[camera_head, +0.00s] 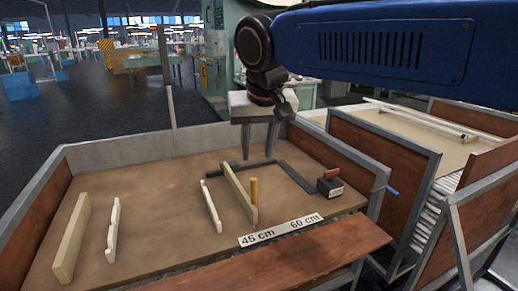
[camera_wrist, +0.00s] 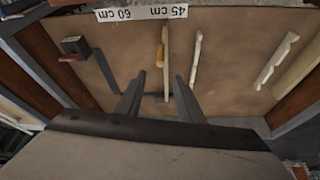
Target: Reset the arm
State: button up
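My gripper (camera_head: 259,150) hangs from my blue arm with its fingers pointing down over the far part of the tan table (camera_head: 150,195). Its two dark fingers are apart, with nothing between them. In the wrist view, my gripper (camera_wrist: 157,85) also shows a clear gap, and the table surface and a dark grey bar (camera_wrist: 152,97) are seen through it. From the head view I cannot tell exactly how high the fingertips are above the table.
A long pale strip (camera_head: 238,190) stands beside a yellow-orange handle (camera_head: 254,191). White notched racks (camera_head: 112,230) and a thick cream bar (camera_head: 70,238) stand left. A dark box with a red top (camera_head: 330,184) sits right. A "45 cm 60 cm" label (camera_head: 281,230) lies in front. Raised walls (camera_head: 340,167) edge the table.

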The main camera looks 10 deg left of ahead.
jog(key=s+d+f+m, duration=0.15)
jog(key=d+f, duration=0.25)
jog(key=d, duration=0.9)
jog(key=s+d+f+m, duration=0.15)
jog(key=d+f, duration=0.25)
jog(key=d, duration=0.9)
jog(key=s+d+f+m+h, duration=0.1)
jog(key=s+d+f, duration=1.2)
jog(key=s+d, duration=0.1)
jog(key=shift+f+m+t+h, duration=0.3)
jog(key=shift+f+h, duration=0.1)
jog(key=shift+o, duration=0.2)
